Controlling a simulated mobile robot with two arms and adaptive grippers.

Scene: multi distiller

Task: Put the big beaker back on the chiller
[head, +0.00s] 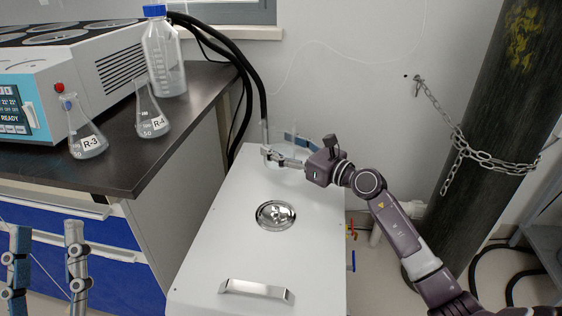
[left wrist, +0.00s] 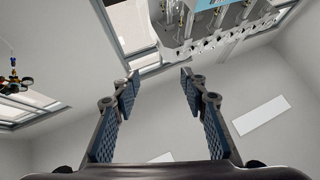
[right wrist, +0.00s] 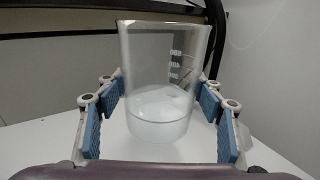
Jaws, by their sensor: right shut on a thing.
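The big beaker (right wrist: 165,75) is clear, upright and holds some clear liquid, in the right wrist view. My right gripper (head: 284,156) has its fingers on either side of the beaker, shut on it. In the head view they are over the back of the white chiller (head: 225,265), and the beaker there is faint and partly hidden. The beaker's base is over the white top; I cannot tell whether it touches. My left gripper (head: 47,240) is at the lower left of the head view. Its fingers are apart and empty in the left wrist view (left wrist: 187,75).
A round metal cap (head: 276,215) and a handle (head: 255,290) are on the chiller top. Black hoses (head: 255,75) run down behind it. Flasks R-3 (head: 86,140) and R-4 (head: 152,118) and a blue-capped bottle (head: 165,60) stand on the left bench. A dark cylinder (head: 480,100) stands right.

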